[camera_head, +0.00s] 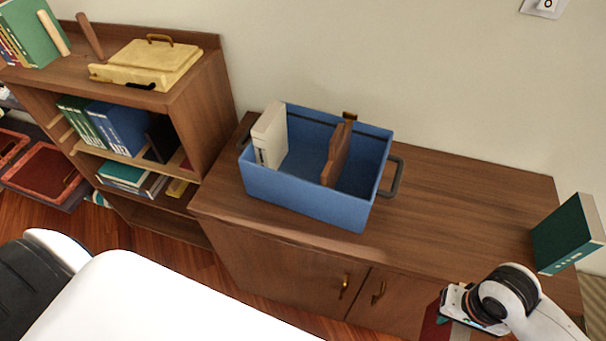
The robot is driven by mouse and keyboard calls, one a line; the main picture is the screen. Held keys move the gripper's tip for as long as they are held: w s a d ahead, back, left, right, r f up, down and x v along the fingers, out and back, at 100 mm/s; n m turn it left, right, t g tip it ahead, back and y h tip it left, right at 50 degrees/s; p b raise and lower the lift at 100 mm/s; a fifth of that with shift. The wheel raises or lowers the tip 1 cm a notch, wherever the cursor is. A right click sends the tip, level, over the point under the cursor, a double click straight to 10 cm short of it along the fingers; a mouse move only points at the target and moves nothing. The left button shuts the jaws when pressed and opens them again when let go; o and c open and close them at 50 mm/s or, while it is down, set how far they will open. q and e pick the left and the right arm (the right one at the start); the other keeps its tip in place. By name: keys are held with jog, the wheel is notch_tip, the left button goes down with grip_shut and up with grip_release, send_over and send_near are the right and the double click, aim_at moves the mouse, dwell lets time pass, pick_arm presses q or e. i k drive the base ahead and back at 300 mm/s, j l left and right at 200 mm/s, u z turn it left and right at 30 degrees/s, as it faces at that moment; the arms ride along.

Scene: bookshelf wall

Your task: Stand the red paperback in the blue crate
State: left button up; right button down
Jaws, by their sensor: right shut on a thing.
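The blue crate (293,192) stands on the wooden cabinet top, with a cream book (270,136) upright in its left part and a brown wooden divider (335,155) across its middle. The space right of the divider looks empty. My right gripper (446,312) is at the lower right, in front of the cabinet and below its top edge. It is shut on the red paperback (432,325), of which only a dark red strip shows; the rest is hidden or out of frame. My left gripper is not in view.
A teal book (567,236) stands at the cabinet's right end, close to my right arm. The cabinet top (470,205) is bare between crate and teal book. The crate's dark handle (393,178) sticks out right. A bookshelf (205,110) stands left.

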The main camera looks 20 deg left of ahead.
aim_at(294, 169)
jog(key=k+j, duration=0.1)
jog(key=j, duration=1.8)
jog(key=k+j+u, duration=0.1)
jog(key=j, duration=0.85)
jog(key=k, duration=0.05)
